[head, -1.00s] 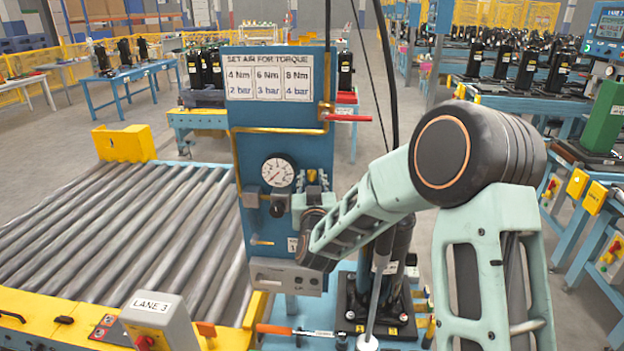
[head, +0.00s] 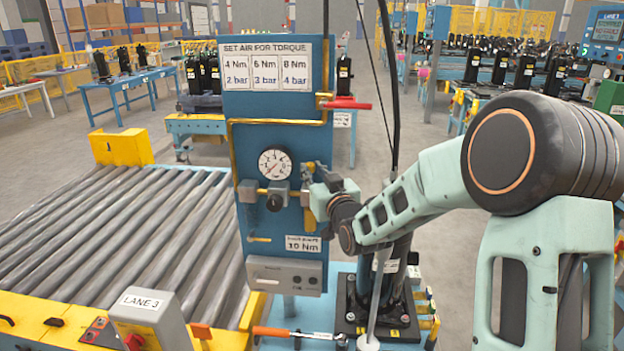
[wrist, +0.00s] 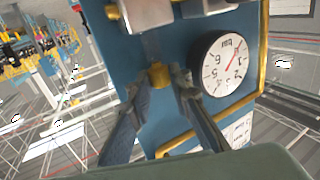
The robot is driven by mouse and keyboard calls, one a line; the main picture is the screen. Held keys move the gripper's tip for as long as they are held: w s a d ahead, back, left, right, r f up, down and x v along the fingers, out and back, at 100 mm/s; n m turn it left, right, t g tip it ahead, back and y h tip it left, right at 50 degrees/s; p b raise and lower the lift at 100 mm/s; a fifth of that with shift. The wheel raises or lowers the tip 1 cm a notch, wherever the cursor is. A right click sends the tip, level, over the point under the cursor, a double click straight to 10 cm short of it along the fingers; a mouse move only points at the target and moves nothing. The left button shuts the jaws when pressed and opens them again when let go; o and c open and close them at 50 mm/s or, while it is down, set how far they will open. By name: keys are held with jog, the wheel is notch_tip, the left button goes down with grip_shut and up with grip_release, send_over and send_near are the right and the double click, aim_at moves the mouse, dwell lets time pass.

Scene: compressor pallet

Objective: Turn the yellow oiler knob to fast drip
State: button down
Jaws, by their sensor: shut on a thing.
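The yellow oiler knob (wrist: 158,75) shows in the wrist view on the blue panel (wrist: 175,118), below a metal fitting. My gripper (wrist: 163,82) has one finger on each side of it and is shut on it. In the head view my gripper (head: 318,186) is at the panel's right side, right of the round pressure gauge (head: 275,163). The gripper mostly hides the knob there. No drip marks on the oiler can be read.
The gauge is close to my right finger in the wrist view (wrist: 225,65). A red lever (head: 348,104) juts from the panel above my gripper. A black compressor (head: 385,290) stands below my arm. Rollers (head: 130,235) lie to the left.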

jog(key=shift+w+d+r+n+g+y, duration=0.15)
jog(key=shift+n+y, duration=0.1)
jog(key=shift+y, duration=0.2)
jog(key=shift+s+a+r+n+g+y, duration=0.15)
jog(key=shift+n+y, duration=0.1)
jog(key=shift+y, duration=0.2)
jog(key=shift+w+d+n+g, duration=0.1)
jog(key=shift+n+g, duration=0.2)
jog(key=shift+f, duration=0.1)
jog(key=c, duration=2.1)
grip_release()
jog(key=shift+o, duration=0.3)
jog(key=shift+f, duration=0.1)
jog(key=shift+a+m+t+h+p, duration=0.35)
jog(key=shift+m+t+h, duration=0.25)
jog(key=shift+m+h, duration=0.35)
